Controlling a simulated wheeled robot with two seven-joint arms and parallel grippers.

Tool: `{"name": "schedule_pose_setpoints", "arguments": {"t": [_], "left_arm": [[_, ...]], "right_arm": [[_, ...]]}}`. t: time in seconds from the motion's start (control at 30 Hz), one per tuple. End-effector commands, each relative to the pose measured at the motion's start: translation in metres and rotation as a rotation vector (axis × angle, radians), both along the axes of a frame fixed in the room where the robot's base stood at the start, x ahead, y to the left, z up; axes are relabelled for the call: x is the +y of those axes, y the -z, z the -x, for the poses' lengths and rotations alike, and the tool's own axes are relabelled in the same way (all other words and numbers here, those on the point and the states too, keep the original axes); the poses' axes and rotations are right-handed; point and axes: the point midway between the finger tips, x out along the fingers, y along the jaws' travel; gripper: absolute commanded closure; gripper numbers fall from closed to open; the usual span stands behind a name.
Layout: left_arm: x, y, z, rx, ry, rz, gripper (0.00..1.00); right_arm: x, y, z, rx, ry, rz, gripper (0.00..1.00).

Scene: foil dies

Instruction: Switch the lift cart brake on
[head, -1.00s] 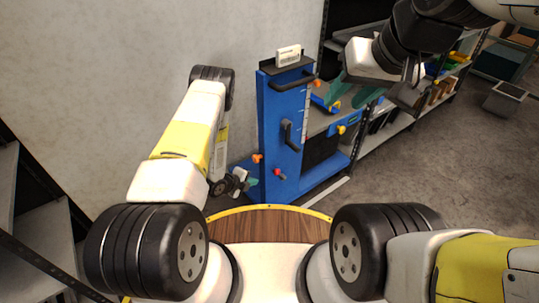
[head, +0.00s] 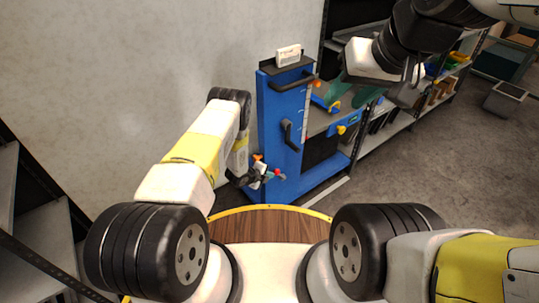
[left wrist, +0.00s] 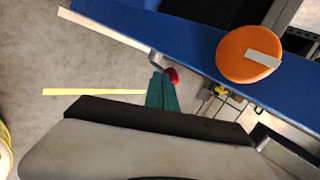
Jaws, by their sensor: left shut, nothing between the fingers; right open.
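The blue lift cart (head: 276,125) stands ahead with a black handle and a pale scale on its post. Low on it are an orange knob (head: 257,157) and a small red knob (head: 277,173). In the left wrist view, the orange knob (left wrist: 240,58) is a round disc with a pale bar, and the red knob (left wrist: 172,76) sits on a short grey stem. My left gripper (head: 270,176) is shut and empty, its teal fingertips (left wrist: 160,80) right beside the red knob; I cannot tell whether they touch. My right gripper (head: 357,90) is open and empty, upper right.
Shelving (head: 440,80) with bins and boxes stands behind the cart to the right. A grey bin (head: 504,98) stands on the open floor at right. A bare wall is at left. My round wooden top (head: 265,222) is in front, clear.

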Motion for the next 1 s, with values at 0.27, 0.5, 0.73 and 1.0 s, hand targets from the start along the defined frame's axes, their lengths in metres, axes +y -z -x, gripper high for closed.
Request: {"name": "schedule_pose_setpoints", "arguments": {"t": [0.27, 0.5, 0.73, 1.0], "left_arm": [[-0.001, -0.001, 0.000, -0.001, 0.001, 0.000, 1.00], [-0.009, -0.009, -0.006, -0.003, 0.003, 0.000, 1.00], [-0.026, -0.023, -0.018, -0.003, 0.002, 0.001, 1.00], [-0.049, -0.035, -0.036, -0.004, 0.003, 0.001, 1.00]], "right_arm": [[0.000, 0.000, 0.000, 0.000, 0.000, 0.000, 0.59], [0.000, 0.000, 0.000, 0.000, 0.000, 0.000, 0.59], [0.000, 0.000, 0.000, 0.000, 0.000, 0.000, 0.59], [0.000, 0.000, 0.000, 0.000, 0.000, 0.000, 0.59]]}}
